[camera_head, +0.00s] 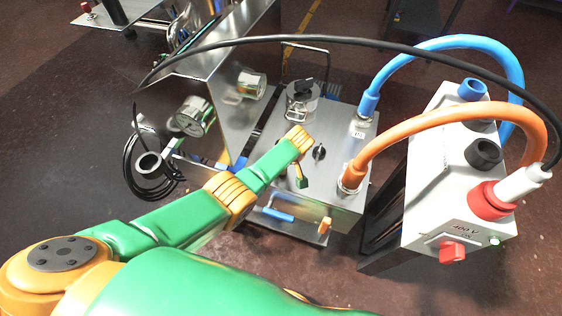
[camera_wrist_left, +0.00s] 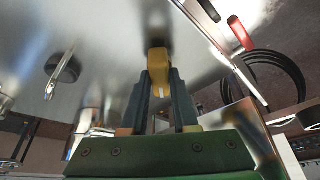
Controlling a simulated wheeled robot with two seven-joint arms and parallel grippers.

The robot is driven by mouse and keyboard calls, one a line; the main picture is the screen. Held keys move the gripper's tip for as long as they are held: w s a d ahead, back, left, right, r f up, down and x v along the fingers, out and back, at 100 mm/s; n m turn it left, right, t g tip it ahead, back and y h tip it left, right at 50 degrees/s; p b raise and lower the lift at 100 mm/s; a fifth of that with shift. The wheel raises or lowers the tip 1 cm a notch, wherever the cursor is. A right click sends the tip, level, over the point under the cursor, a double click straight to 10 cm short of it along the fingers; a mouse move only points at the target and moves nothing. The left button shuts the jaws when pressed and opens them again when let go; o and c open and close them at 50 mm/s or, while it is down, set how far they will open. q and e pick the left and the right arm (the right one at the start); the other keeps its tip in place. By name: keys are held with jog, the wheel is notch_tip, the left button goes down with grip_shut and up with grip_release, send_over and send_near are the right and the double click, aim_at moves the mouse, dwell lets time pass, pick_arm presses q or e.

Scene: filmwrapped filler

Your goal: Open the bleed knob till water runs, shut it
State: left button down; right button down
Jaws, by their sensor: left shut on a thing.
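My left gripper (camera_wrist_left: 160,78) is shut on a small yellow knob (camera_wrist_left: 157,56) in the wrist view, its dark fingers on either side of it. I take this as the bleed knob, standing out from a shiny metal face. In the head view my left arm reaches over the steel box (camera_head: 330,199), and the wrist hides the held knob and most of the gripper. I cannot make out any water. My right gripper is not in view.
A black cable (camera_head: 330,40) crosses above. Gauges (camera_head: 193,116) stand left. Dark floor is clear at lower right.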

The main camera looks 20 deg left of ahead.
pick_arm(q)
jog(key=c, duration=0.7)
grip_release()
jog(key=shift+w+a, duration=0.1)
jog(key=p+v, duration=0.3)
jog(key=v, duration=0.4)
jog(key=shift+p, duration=0.4)
